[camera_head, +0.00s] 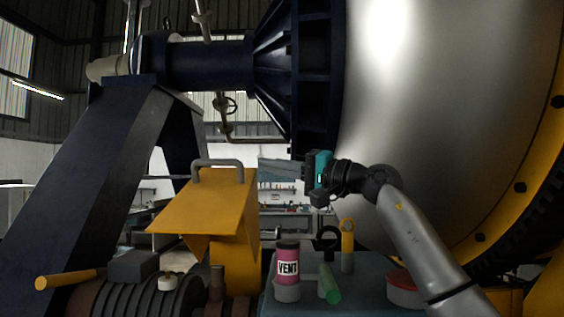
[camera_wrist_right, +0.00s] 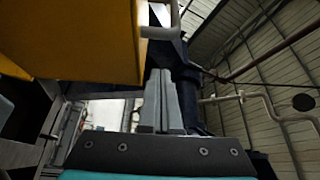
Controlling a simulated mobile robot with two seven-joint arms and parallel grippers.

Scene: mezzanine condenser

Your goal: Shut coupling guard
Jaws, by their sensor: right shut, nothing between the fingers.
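The yellow coupling guard (camera_head: 205,205) stands left of centre in the head view, with a grey bar handle (camera_head: 217,164) along its top. Its sloping panel is tilted, with its lower left edge raised clear of the machinery below. My right gripper (camera_head: 306,172) is right of the guard at about handle height, apart from it. In the right wrist view, its grey fingers (camera_wrist_right: 160,98) are shut with nothing between them. The guard's yellow panel (camera_wrist_right: 75,35) fills the upper left there, and part of the handle (camera_wrist_right: 172,14) shows at the top. My left gripper is not in view.
A bench (camera_head: 365,292) holds a VENT can (camera_head: 287,268), a green cylinder (camera_head: 329,284) and a red tin (camera_head: 403,288). A large metal drum (camera_head: 440,110) bounds the right.

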